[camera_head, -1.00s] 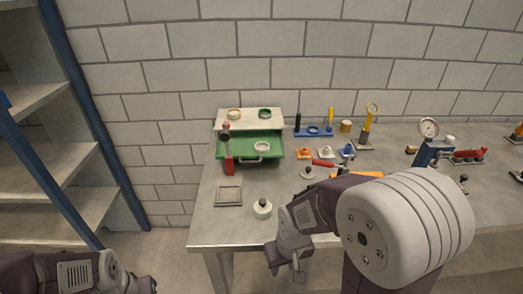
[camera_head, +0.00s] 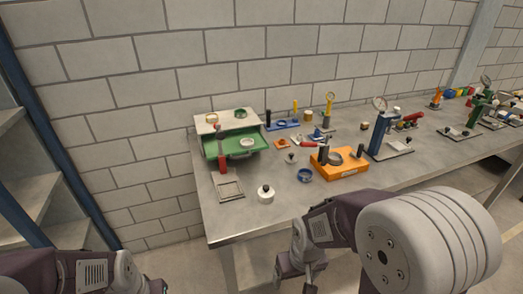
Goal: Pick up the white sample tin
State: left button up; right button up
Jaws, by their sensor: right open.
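A small white round tin (camera_head: 246,142) sits in the open green drawer (camera_head: 218,150) at the bench's back left; it looks like the white sample tin. My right gripper (camera_head: 310,288) is open and empty at the bottom of the picture, in front of the bench's front edge and well short of the tin. Its fingertips are near the picture's lower edge. My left gripper (camera_head: 155,287) shows only in part at the bottom left, away from the bench, and its jaws cannot be made out.
Orange-ringed (camera_head: 212,118) and green-ringed (camera_head: 240,113) tins sit on the cabinet top.

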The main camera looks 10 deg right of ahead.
aim_at(246, 143)
jog(key=i+j+z, duration=0.2)
jog(key=j+z, duration=0.2)
jog(key=i+j+z, duration=0.15)
jog(key=j+z, duration=0.25)
jog(key=j, duration=0.25)
jog(key=j+z, duration=0.35)
jog(key=j, duration=0.2)
jog(key=j+z, duration=0.4)
jog(key=j, duration=0.2)
